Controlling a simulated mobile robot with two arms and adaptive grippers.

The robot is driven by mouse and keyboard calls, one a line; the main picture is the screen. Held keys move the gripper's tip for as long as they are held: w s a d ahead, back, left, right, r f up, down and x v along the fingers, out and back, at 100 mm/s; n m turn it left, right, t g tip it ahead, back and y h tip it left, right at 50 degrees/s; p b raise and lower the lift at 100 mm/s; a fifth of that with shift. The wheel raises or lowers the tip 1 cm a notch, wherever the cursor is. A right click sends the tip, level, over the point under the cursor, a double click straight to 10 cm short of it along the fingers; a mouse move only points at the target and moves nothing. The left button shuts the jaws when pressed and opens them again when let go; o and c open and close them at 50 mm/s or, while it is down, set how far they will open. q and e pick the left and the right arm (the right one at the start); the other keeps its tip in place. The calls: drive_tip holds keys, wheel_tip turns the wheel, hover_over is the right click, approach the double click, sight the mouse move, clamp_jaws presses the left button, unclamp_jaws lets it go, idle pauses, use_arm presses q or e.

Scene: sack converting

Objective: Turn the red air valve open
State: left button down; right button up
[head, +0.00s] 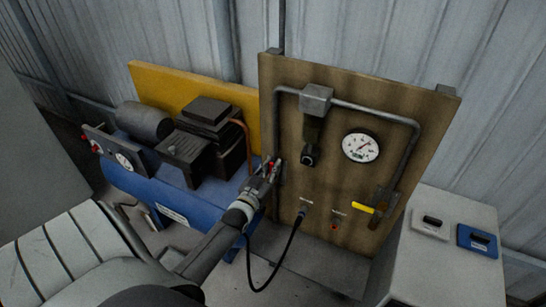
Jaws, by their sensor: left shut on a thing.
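The red air valve (271,162) is at the left edge of the brown board, by the grey pipe that runs down there. Only small red patches of it show between and beside my fingers, so its handle angle cannot be told. My left gripper (268,168) reaches up from below and is shut on the valve. My right gripper is not in view.
The board (415,105) carries a white dial gauge (360,147), a yellow lever (362,208) and a black hose (290,243). A blue compressor (165,195) stands left. A grey cabinet (440,262) with two switch boxes stands right.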

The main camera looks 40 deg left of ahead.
use_arm(q)
drive_tip(key=shift+f, duration=0.15)
drive_tip(key=c, duration=1.4)
unclamp_jaws()
drive_tip(key=v, duration=1.2)
drive_tip(key=s+d+f+m+g+h, duration=0.1)
drive_tip(key=s+d+f+g, duration=0.2)
drive_tip(key=f, duration=0.6)
drive_tip(key=s+d+f+g+h, duration=0.15)
drive_tip(key=s+d+f, duration=0.25)
drive_tip(key=f, duration=0.6)
drive_tip(key=s+d+f+m+g+h, duration=0.1)
drive_tip(key=s+d+f+g, duration=0.2)
drive_tip(key=f, duration=0.6)
drive_tip(key=s+d+f+m+g, duration=0.1)
drive_tip(key=s+d+f+g, duration=0.1)
drive_tip(key=s+f, duration=0.3)
drive_tip(key=s+d+f+m+g, duration=0.1)
drive_tip(key=s+f+g, duration=0.3)
drive_tip(key=s, duration=0.8)
drive_tip(key=s+d+f+m+g, duration=0.1)
drive_tip(key=s+d+f+g, duration=0.2)
drive_tip(key=s+f, duration=0.3)
drive_tip(key=shift+s+d+f+h, duration=0.15)
drive_tip(key=shift+s+d, duration=0.15)
drive_tip(key=shift+s, duration=0.4)
drive_tip(key=shift+s+d+f+h, duration=0.1)
drive_tip(key=shift+s+d, duration=0.15)
drive_tip(key=shift+s, duration=0.45)
